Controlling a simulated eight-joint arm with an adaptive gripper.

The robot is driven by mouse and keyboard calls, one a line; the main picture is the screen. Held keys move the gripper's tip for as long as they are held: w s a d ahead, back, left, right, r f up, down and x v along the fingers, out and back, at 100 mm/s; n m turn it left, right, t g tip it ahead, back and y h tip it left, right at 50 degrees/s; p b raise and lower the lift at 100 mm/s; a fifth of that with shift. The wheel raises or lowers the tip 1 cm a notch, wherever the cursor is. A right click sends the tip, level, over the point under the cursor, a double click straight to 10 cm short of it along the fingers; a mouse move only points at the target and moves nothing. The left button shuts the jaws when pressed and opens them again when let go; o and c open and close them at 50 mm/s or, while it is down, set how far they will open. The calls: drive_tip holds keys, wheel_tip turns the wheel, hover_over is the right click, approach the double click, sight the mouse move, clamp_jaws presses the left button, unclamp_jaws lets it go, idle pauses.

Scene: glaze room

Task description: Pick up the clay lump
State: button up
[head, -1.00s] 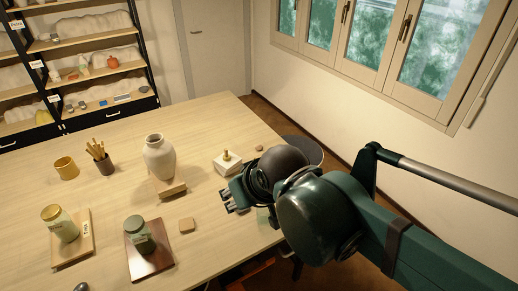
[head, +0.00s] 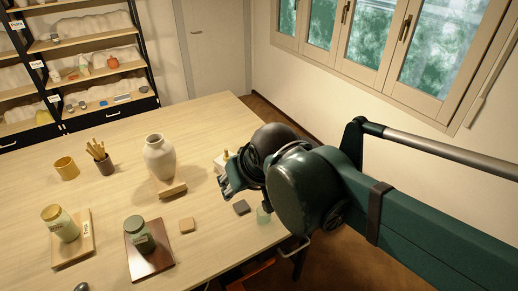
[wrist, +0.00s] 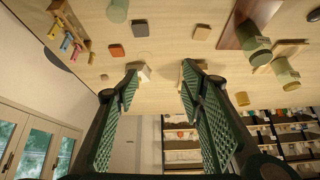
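The clay lump seems to be the small brownish lump (wrist: 104,77) near the table's edge in the wrist view, left of a white block (wrist: 144,72). In the head view my arm hides it. My gripper (wrist: 160,79) is open and empty, its two green ribbed fingers well apart. The white block shows between the fingertips, and the lump lies to the left of the left finger. In the head view my gripper (head: 226,183) is over the table's right part, in front of the partly hidden white block.
A pale vase (head: 160,158) stands left of my gripper. A dark grey tile (head: 241,207), a tan tile (head: 187,225) and a reddish tile (wrist: 117,50) lie nearby. Jars (head: 140,236) on boards stand at front left. A wooden rack (wrist: 70,20) with coloured pieces is at the wrist view's left.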

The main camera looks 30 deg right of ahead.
drive_tip(key=w+d+m+g, duration=0.2)
drive_tip(key=w+d+m, duration=0.35)
drive_tip(key=w, duration=0.75)
drive_tip(key=w+d+m+g, duration=0.25)
drive_tip(key=w+d, duration=0.55)
drive_tip(key=w, duration=0.6)
drive_tip(key=w+d+f+m, duration=0.2)
drive_tip(key=w+d+f, duration=0.4)
drive_tip(key=f, duration=0.1)
drive_tip(key=w+d+f+m+g+p, duration=0.1)
drive_tip(key=w+d+f+m, duration=0.1)
drive_tip(key=w+d+f, duration=0.3)
drive_tip(key=w+d+f+m+g, duration=0.1)
drive_tip(key=w+d+f+m, duration=0.2)
drive_tip(key=w+d+f, duration=0.3)
drive_tip(key=shift+w+d+f, duration=0.1)
drive_tip(key=shift+d+f, duration=0.2)
drive_tip(key=shift+f, duration=0.35)
drive_tip(key=shift+w+d+f, duration=0.15)
drive_tip(key=shift+d+f, duration=0.1)
drive_tip(key=shift+f, duration=0.45)
drive_tip(key=shift+w+d+f, duration=0.1)
drive_tip(key=shift+d+f, duration=0.2)
drive_tip(key=shift+f, duration=0.35)
drive_tip(key=shift+d+f, duration=0.1)
drive_tip(key=shift+f, duration=0.15)
drive_tip(key=shift+f+p, duration=0.3)
drive_tip(key=shift+f, duration=1)
